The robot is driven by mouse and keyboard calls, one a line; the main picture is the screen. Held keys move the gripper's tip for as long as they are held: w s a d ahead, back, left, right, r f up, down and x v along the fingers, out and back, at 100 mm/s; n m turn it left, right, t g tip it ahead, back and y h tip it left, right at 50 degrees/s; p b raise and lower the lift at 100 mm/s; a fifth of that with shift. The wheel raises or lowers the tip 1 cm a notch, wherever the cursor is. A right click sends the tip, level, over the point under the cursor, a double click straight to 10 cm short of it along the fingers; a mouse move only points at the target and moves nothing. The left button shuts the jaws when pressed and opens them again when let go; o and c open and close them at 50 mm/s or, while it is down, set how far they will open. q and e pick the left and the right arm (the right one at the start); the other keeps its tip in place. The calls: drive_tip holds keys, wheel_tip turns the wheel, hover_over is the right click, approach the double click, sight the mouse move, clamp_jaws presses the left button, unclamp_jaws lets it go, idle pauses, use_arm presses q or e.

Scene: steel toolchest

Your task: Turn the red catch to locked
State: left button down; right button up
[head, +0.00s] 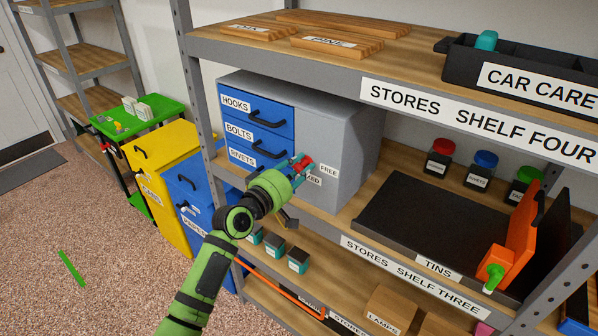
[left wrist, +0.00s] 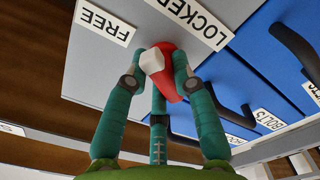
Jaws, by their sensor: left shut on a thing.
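The red catch (head: 301,162) is on the grey front of the steel toolchest (head: 352,125), right of the blue drawers. In the left wrist view the catch (left wrist: 168,76) has a pale end and sits between my fingers. My left gripper (left wrist: 160,72) is shut on it; in the head view the gripper (head: 297,165) reaches it from the lower left. A FREE label (head: 328,170) and a LOCKED label, partly hidden by my fingers in the head view, are beside the catch. The LOCKED label (left wrist: 197,18) is clearer in the wrist view. I cannot tell which label the catch points at.
Blue drawers (head: 268,102) marked HOOKS, BOLTS and RIVETS are left of the catch. The toolchest stands on a wooden shelf, with another shelf (head: 400,62) above. A black tray (head: 425,215) lies to the right.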

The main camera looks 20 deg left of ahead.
use_arm(q)
drive_tip(key=m+b, duration=0.1)
drive_tip(key=m, duration=0.4)
drive_tip(key=shift+d+m, duration=0.1)
drive_tip(key=shift+m, duration=0.3)
drive_tip(key=m, duration=0.3)
drive_tip(key=shift+b, duration=0.4)
drive_tip(key=shift+f+m, duration=0.15)
drive_tip(key=shift+m, duration=1.45)
drive_tip(key=c, duration=1)
unclamp_jaws()
drive_tip(key=shift+c, duration=0.2)
drive_tip(key=shift+s, duration=0.1)
drive_tip(key=shift+s+f, duration=0.1)
drive_tip(key=shift+s, duration=0.1)
drive_tip(key=v, duration=1.1)
drive_tip(key=shift+s, duration=0.25)
